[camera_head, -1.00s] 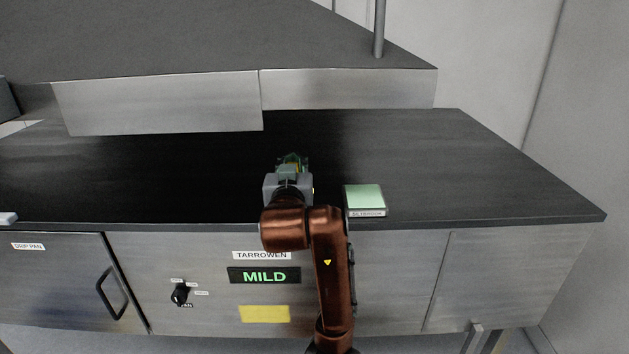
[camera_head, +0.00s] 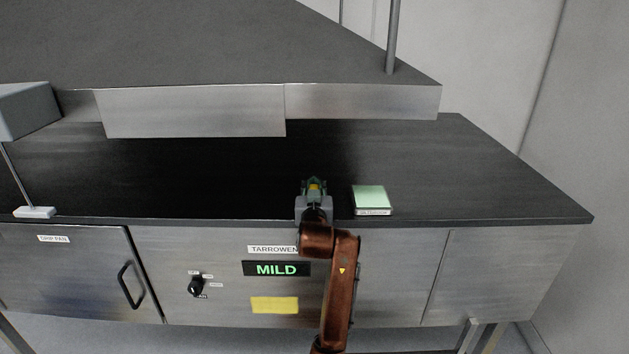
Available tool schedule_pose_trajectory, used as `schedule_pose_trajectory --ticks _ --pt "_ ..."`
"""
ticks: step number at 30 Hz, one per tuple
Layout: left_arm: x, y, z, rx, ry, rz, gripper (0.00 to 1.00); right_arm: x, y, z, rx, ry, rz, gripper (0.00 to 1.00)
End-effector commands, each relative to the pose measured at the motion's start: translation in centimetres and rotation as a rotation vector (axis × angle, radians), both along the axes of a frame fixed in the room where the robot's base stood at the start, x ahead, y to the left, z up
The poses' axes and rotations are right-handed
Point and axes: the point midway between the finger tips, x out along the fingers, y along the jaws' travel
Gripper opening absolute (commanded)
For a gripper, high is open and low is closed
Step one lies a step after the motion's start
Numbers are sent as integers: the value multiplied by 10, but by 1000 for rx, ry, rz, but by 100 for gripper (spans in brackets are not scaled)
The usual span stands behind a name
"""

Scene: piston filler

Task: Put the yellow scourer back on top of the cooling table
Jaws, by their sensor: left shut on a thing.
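My left gripper (camera_head: 314,186) is over the front part of a dark counter top (camera_head: 440,165), to the left of a pale green block. It is shut on a small yellow thing, the scourer (camera_head: 315,188), of which only a little shows between the green-grey fingers. I cannot tell whether the scourer touches the dark top. No label that I can read names this counter as the cooling table. My right gripper is not in view.
The pale green block (camera_head: 370,197) sits near the counter's front edge. A grey shelf (camera_head: 200,113) overhangs the back. The front has a MILD display (camera_head: 276,269), a knob (camera_head: 196,287), a yellow label (camera_head: 275,305) and a handled door (camera_head: 75,270). The right top is clear.

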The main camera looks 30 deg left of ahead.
Motion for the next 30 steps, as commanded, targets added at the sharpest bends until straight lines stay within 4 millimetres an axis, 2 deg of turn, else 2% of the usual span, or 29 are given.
schedule_pose_trajectory --ticks 1,3,4,5,14,23,26,30 --pt "1 -1 0 0 0 -1 0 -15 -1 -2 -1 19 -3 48" --pt "1 -1 -1 -1 1 -2 0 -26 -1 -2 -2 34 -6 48" --pt "1 -1 -1 -1 2 -2 16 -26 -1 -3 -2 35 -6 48" --pt "1 -1 -1 -1 2 -2 18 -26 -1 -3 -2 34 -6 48" --pt "1 0 0 -1 1 0 38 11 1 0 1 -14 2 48" --pt "-1 -2 0 -1 1 -1 38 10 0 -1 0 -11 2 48" --pt "-7 -7 -1 -1 -1 -2 38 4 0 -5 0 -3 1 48" --pt "-28 -18 -3 -2 -2 -1 38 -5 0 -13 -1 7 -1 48"
